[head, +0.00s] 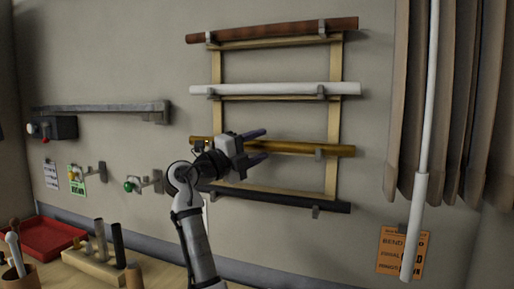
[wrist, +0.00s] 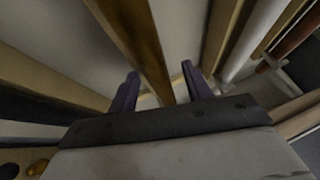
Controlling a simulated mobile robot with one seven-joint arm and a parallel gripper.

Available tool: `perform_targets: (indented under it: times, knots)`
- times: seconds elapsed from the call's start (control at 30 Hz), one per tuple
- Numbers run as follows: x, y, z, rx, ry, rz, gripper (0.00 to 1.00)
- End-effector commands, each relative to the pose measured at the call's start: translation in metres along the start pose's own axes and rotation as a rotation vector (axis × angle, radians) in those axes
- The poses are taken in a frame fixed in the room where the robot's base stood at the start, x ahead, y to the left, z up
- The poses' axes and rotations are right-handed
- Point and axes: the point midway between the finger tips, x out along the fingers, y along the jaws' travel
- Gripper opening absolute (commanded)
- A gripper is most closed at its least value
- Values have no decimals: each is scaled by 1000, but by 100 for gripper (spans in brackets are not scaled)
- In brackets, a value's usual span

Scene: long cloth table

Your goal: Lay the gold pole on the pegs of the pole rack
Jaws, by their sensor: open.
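The gold pole (head: 300,148) lies roughly level on the wall-mounted pole rack (head: 334,120), on the third row from the top. A grey peg (head: 319,154) shows under its right part. The left support is partly hidden by my arm. My gripper (head: 259,146) is open at the middle of the pole, with one purple finger above and one below it. In the wrist view the gold pole (wrist: 138,35) runs between the two spread fingers of my gripper (wrist: 160,88). I cannot tell whether either finger touches it.
A brown pole (head: 270,31) and a white pole (head: 280,89) lie on the rows above, and a black pole (head: 285,202) below. A curtain (head: 470,90) and white rod (head: 425,130) hang at right. A red tray (head: 50,236) and wooden block (head: 93,268) stand lower left.

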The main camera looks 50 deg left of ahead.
Motion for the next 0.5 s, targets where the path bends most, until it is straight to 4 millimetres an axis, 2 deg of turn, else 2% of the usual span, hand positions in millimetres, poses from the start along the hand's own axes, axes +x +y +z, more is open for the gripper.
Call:
perform_targets:
  times: [0.17,0.5]
  knots:
    - [-6,2,0,-1,-1,1,49]
    - [-60,3,0,2,-2,0,49]
